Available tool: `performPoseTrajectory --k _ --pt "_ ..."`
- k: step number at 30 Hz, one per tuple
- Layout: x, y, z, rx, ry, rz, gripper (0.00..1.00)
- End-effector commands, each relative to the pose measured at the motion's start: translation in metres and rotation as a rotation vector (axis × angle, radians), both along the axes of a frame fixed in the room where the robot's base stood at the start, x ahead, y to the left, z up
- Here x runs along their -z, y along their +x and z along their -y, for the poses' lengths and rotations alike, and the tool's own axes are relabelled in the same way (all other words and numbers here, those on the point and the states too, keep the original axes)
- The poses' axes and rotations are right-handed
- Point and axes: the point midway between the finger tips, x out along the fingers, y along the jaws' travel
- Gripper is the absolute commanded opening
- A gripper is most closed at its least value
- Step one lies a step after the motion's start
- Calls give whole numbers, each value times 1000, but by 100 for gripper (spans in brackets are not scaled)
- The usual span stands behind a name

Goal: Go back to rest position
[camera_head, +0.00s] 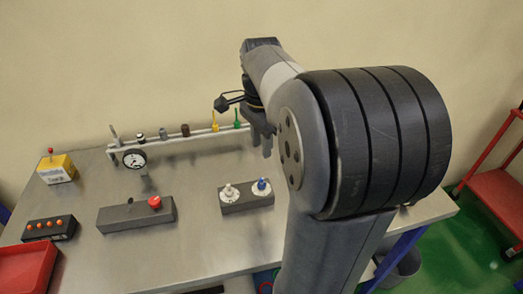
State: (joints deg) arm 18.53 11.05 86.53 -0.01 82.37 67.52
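My arm reaches up from the bottom right of the head view and bends over the back right of the metal table (100,240). My gripper (260,143) hangs above the table's back right part, partly behind my arm. Its two dark fingers look apart, with nothing seen between them. Below it stands a dark block (246,204) with a white-topped fitting (229,192) and a blue-topped fitting (262,187). The gripper appears clear of both.
A dark box with a red button (155,202), a box with several orange buttons (48,228), a yellow box (56,170) and a red tray (26,268) stand left. A red cart (495,182) stands right.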

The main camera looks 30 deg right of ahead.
Motion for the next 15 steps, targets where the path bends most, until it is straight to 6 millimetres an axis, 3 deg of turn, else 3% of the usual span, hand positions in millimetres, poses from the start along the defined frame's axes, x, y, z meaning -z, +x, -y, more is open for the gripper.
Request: performPoseTrajectory --k 10,15 --pt "1 0 0 0 0 -1 33" --pt "16 -1 0 0 1 -4 33"
